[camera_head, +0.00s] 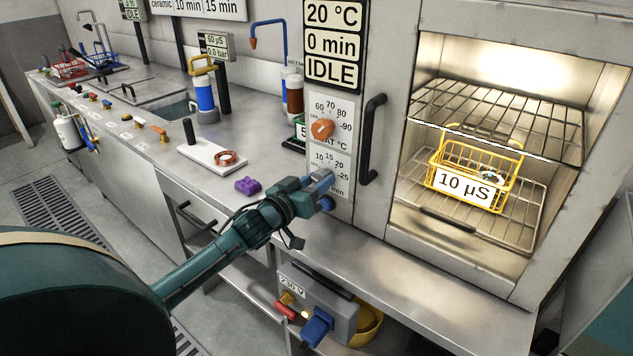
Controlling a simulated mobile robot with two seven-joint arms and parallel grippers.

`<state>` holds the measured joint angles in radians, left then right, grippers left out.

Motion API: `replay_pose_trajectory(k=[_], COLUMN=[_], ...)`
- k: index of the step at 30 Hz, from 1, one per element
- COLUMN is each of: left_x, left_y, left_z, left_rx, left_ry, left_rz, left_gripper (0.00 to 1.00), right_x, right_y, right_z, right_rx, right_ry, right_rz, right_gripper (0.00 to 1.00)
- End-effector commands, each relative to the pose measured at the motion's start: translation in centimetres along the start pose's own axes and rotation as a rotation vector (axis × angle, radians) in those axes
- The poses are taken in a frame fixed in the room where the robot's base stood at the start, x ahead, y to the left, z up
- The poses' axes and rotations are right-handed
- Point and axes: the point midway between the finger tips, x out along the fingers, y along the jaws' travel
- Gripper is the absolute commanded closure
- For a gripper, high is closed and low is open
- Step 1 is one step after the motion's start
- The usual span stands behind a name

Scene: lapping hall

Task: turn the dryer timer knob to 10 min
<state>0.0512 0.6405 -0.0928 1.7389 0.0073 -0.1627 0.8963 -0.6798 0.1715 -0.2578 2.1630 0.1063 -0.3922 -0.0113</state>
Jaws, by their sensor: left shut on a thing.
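The dryer's timer dial (340,178), marked 10, 15, 20, 25 and min, is on the grey control panel below the temperature dial. My left gripper (319,190) is at this dial, shut on the timer knob. The gripper largely hides the knob, so I cannot tell where its pointer stands. The dryer display (333,44) reads 20 °C, 0 min and IDLE. My right gripper is not in view.
The orange temperature knob (322,129) sits just above my gripper. A black door handle (371,140) stands out right of the dials. The lit dryer chamber holds a yellow basket (448,167) labelled 10 µS. A purple object (248,185) lies on the bench.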

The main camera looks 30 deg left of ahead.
Motion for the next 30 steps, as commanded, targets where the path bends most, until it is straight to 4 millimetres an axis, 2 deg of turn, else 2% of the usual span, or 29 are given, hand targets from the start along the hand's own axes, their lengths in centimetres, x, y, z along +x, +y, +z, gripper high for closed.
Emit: replay_pose_trajectory(k=[11,30], left_x=[0.0,0.0], left_y=[0.1,0.1], left_z=[-0.1,-0.1], left_rx=[0.060,0.525], left_ry=[0.000,0.001], left_rz=[0.001,0.000], left_gripper=[0.86,0.86], right_x=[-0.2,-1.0], right_y=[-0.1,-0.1], right_z=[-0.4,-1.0], right_rx=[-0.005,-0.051], right_ry=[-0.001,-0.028], right_rz=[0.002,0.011], right_gripper=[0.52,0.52])
